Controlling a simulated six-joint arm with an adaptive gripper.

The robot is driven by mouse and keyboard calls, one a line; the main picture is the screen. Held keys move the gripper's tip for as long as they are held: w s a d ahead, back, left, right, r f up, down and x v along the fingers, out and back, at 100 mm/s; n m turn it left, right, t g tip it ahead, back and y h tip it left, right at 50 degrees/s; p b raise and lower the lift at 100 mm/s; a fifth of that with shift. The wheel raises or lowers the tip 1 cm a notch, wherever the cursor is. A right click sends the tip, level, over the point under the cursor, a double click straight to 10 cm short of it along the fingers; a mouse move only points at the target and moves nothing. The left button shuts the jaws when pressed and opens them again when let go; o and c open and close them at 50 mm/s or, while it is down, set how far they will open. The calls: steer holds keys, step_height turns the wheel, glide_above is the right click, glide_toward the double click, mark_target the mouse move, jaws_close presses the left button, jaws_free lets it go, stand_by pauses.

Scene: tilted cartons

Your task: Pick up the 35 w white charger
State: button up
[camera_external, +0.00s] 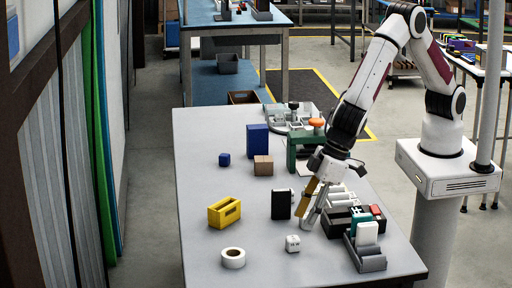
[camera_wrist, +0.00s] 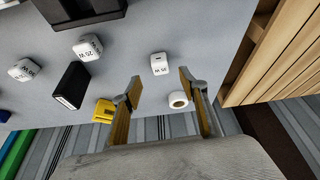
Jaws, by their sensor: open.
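A white cube-shaped charger (camera_wrist: 160,64) lies on the table in the wrist view, its dark label upside down and seeming to read 35 W. In the external view this charger (camera_external: 292,243) stands alone near the table's front. My gripper (camera_external: 307,217) is above the table, a little behind and right of it. In the wrist view my gripper (camera_wrist: 161,83) has its two fingers spread with nothing between them; the charger appears beyond the tips. Two similar white chargers, one nearer (camera_wrist: 88,47) and one farther left (camera_wrist: 25,70), have labels I cannot read surely.
A tape roll (camera_external: 233,258) lies left of the charger. A black box (camera_external: 282,204) stands behind it, a yellow bin (camera_external: 224,213) to the left. A grey holder (camera_external: 371,263) with upright boxes stands at right.

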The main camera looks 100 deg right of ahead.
mark_target(293, 238)
steer(key=shift+x, duration=1.3)
steer(key=shift+f, duration=0.1)
steer(key=shift+x, duration=2.5)
steer(key=shift+w, duration=0.15)
steer(key=c, duration=1.2)
